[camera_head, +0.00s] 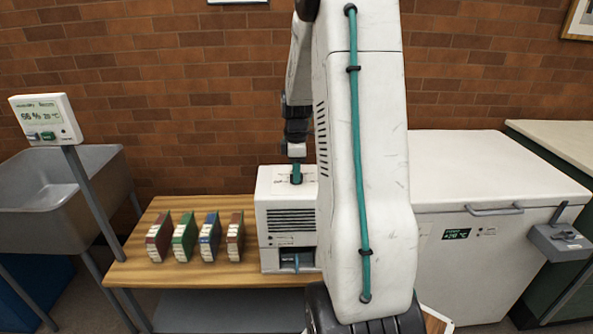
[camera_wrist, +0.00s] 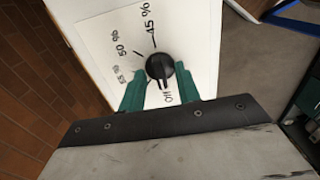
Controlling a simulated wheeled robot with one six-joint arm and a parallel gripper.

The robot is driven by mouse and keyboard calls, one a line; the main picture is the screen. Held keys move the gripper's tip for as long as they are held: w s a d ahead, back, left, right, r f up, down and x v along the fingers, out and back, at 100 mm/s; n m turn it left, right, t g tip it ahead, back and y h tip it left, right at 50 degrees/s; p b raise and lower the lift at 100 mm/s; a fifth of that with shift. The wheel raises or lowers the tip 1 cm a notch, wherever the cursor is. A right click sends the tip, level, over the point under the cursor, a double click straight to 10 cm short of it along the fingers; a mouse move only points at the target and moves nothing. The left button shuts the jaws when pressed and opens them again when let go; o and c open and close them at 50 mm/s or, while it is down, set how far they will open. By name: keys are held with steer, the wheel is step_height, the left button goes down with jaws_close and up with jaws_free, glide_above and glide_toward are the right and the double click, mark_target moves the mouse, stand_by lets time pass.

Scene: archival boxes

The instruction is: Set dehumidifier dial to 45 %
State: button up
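The dehumidifier (camera_head: 287,200) is a white box with a front grille on the wooden table. Its black dial knob (camera_wrist: 160,67) shows in the wrist view on a white plate printed 45 %, 50 %, a blurred third percentage and Off. The knob's ridge appears to point toward Off, with 45 % on the opposite side. My gripper (camera_wrist: 159,82) has its two green fingers apart, one on each side of the knob. I cannot tell whether they touch it. In the head view my gripper (camera_head: 296,174) is directly above the dehumidifier's top; the dial is hidden there.
Several coloured boxes (camera_head: 208,237) stand left of the dehumidifier on the table (camera_head: 150,272). A display on a post (camera_head: 46,119) and a grey sink (camera_head: 60,185) are at left. A white chest freezer (camera_head: 490,170) is at right. My arm covers the middle.

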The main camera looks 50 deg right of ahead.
jaws_close()
